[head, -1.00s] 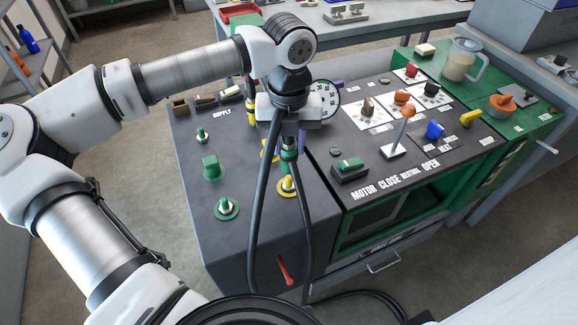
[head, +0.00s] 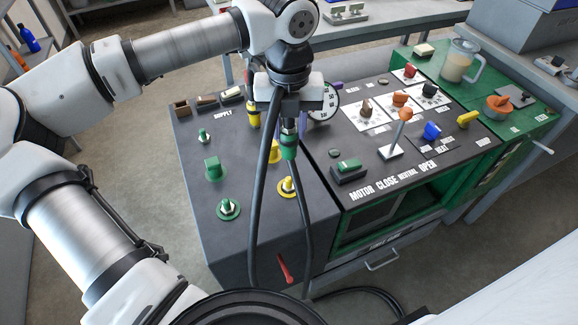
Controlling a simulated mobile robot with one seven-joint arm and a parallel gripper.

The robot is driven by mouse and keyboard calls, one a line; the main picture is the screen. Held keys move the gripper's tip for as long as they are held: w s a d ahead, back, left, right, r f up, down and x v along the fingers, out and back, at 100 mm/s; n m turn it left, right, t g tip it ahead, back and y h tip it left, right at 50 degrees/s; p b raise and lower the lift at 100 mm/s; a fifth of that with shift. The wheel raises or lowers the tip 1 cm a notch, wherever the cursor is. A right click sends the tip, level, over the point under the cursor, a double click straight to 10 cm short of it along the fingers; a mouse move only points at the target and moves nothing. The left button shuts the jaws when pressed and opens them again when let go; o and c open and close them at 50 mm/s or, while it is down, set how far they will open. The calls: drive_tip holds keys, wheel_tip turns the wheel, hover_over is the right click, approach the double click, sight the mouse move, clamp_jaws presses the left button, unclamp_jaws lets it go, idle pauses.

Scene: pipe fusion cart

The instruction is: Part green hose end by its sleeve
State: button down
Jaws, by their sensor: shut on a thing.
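My gripper (head: 289,106) is shut on the green hose end (head: 289,141), just above its green sleeve. The hose end points down over the left part of the dark cart panel. Its green sleeve is at the bottom, with a darker metallic part above it. Black hoses pass close by, and I cannot tell from this view whether the sleeve's lower rim touches a fitting. A green fitting (head: 228,208) stands at the panel's front left and a smaller green fitting (head: 204,136) farther back. A yellow fitting (head: 287,186) stands below and in front of the held end.
A yellow-banded hose end (head: 253,114) is just left of my gripper, and a round gauge (head: 324,101) is close on its right. Black hoses (head: 256,220) hang down the cart's front. A lever with an orange knob (head: 405,114) stands to the right.

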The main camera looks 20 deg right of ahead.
drive_tip(key=shift+r+p, duration=0.75)
drive_tip(key=shift+r, duration=1.2)
drive_tip(key=shift+a, duration=0.1)
